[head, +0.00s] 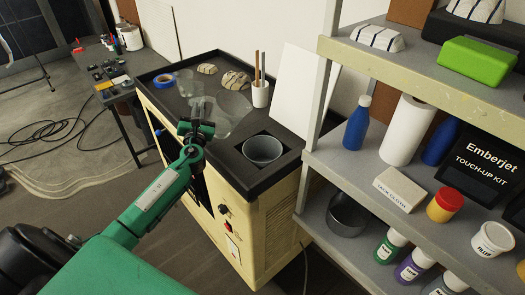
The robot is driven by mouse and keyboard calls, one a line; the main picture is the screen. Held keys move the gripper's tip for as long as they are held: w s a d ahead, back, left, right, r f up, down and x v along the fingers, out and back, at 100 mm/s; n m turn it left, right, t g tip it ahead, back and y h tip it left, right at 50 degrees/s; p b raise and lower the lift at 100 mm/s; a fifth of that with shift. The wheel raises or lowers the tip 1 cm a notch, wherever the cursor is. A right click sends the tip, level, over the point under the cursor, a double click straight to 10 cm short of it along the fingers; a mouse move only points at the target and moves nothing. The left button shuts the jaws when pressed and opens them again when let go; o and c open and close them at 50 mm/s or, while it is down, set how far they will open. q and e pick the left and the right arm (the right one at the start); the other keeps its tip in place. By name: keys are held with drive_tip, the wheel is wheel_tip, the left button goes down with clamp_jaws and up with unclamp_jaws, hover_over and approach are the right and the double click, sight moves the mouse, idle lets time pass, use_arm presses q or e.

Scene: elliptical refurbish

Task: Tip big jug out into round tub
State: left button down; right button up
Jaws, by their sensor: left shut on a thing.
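My left gripper (196,128) is over the near side of the dark cabinet top, shut on a large clear jug (232,108). The jug is see-through and partly hidden behind the gripper; it looks tilted, but its exact pose and contents are hard to tell. A round grey tub (263,150) sits in a square recess at the cabinet's right end, to the right of the gripper and jug. The tub's open mouth faces up. My right gripper is not in view.
The cabinet top (282,172) also holds a smaller clear vessel (187,82), blue tape (163,78), striped blocks (235,80) and a white cup with sticks (260,95). A loaded shelf (340,160) stands close at right. A white panel (300,90) leans behind.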

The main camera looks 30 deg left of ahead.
sight(215, 110)
use_arm(q)
drive_tip(key=shift+d+m, duration=0.4)
drive_tip(key=d+m+b, duration=0.1)
drive_tip(key=r+m+t+b, duration=0.1)
drive_tip(key=m, duration=0.1)
drive_tip(key=d+r+m+t+h, duration=0.1)
drive_tip(key=shift+w+d+m+b, duration=0.2)
drive_tip(key=shift+d+m+b, duration=0.1)
drive_tip(key=shift+m+b, duration=0.1)
drive_tip(key=shift+d+r+m+t+h+b, duration=0.25)
drive_tip(key=shift+d+m+t+h, duration=0.25)
drive_tip(key=shift+m, duration=0.4)
drive_tip(key=shift+d+r+m+t+h+b, duration=0.2)
drive_tip(key=shift+d+m+t+h, duration=0.25)
drive_tip(key=shift+m, duration=0.45)
drive_tip(key=shift+w+d+f+m+t+h+b, duration=0.1)
drive_tip(key=shift+d+f+m+t+h+b, duration=0.2)
drive_tip(key=shift+m+b, duration=0.3)
drive_tip(key=shift+d+f+m+h+b, duration=0.3)
drive_tip(key=shift+m+h+b, duration=0.05)
drive_tip(key=shift+m, duration=0.25)
drive_tip(key=shift+d, duration=0.1)
drive_tip(key=shift+w+d+m+t+h, duration=0.1)
drive_tip(key=shift+d+m+t+h, duration=0.25)
drive_tip(key=shift+d+m, duration=0.6)
